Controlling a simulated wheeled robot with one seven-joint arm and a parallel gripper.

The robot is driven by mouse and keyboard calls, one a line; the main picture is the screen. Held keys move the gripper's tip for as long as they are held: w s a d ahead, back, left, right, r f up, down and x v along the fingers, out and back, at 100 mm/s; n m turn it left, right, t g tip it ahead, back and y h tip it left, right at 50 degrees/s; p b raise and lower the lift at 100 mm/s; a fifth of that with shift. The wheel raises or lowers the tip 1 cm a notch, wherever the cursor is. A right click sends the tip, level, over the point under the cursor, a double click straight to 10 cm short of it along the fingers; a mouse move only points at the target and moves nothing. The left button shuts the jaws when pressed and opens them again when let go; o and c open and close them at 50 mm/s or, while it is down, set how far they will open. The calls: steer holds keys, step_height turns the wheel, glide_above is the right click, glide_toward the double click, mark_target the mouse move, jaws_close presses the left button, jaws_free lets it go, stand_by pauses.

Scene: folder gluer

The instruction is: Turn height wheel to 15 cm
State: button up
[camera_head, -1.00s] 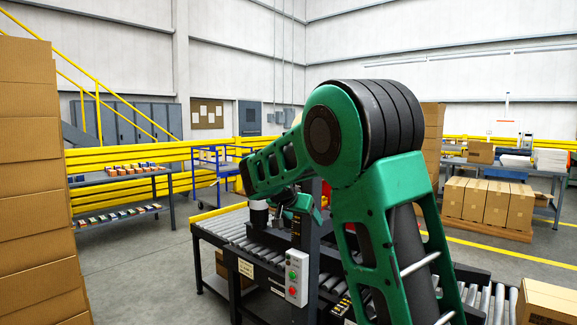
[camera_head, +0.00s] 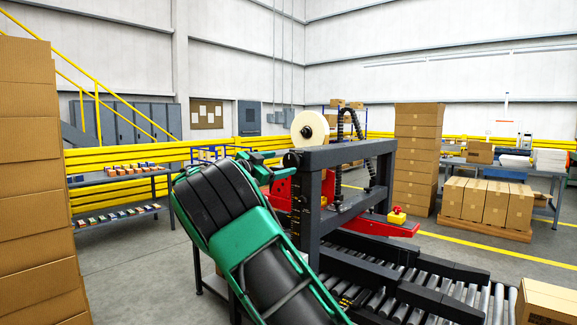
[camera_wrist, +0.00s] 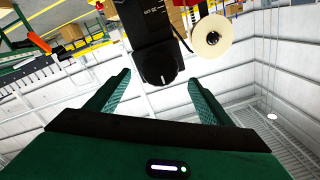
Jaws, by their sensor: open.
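The height wheel looks like a black round knob (camera_wrist: 158,68) with a pale mark. It shows in the wrist view on a dark post, between and beyond the fingertips. In the head view the knob (camera_head: 291,159) sits at the top of the dark post. A scale strip with small yellow marks (camera_head: 296,205) runs down that post; its reading is too small to tell. My gripper (camera_wrist: 160,88) is open and empty, its two green fingers spread to either side of the knob's outline. In the head view my gripper (camera_head: 277,165) is just left of the knob, with a small gap apparent.
A cream tape roll (camera_head: 310,129) stands above the machine's dark frame (camera_head: 345,153). A roller conveyor (camera_head: 400,290) runs below. Stacked cartons (camera_head: 27,180) stand at the far left.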

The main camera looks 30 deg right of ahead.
mark_target(289, 161)
steer(key=x, duration=0.7)
steer(key=shift+c, duration=0.3)
steer(key=c, duration=1)
